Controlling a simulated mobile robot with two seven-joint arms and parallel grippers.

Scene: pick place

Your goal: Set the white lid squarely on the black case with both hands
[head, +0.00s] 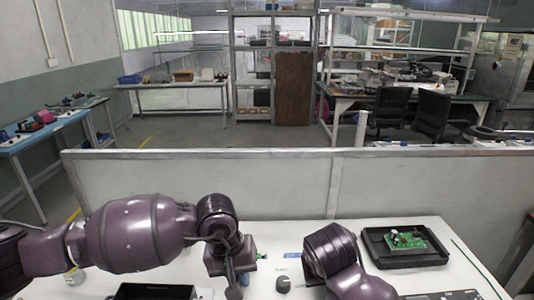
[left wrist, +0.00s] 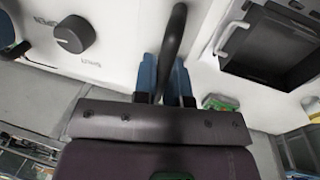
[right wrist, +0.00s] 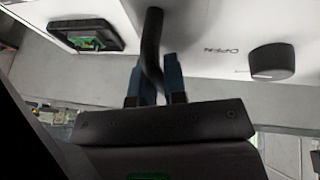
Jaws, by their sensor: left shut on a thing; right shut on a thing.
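The white lid (head: 262,286) shows at the bottom centre of the head view, with a dark knob (head: 283,284) and small lettering. Its outline blends with the white table. The knob also shows in the left wrist view (left wrist: 74,35) and in the right wrist view (right wrist: 272,61). My left gripper (left wrist: 168,68) is shut on a dark curved handle (left wrist: 174,35). My right gripper (right wrist: 155,78) is shut on a similar dark handle (right wrist: 152,35); my own arm hides it in the head view. The black case (head: 150,291) is left of the lid, cut by the bottom edge. I cannot tell the lid's height.
A black tray (head: 375,247) with a green circuit board (head: 406,240) stands on the table's right. Another dark item (head: 445,295) is cut off at the bottom right. A grey partition (head: 250,180) runs behind the table.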

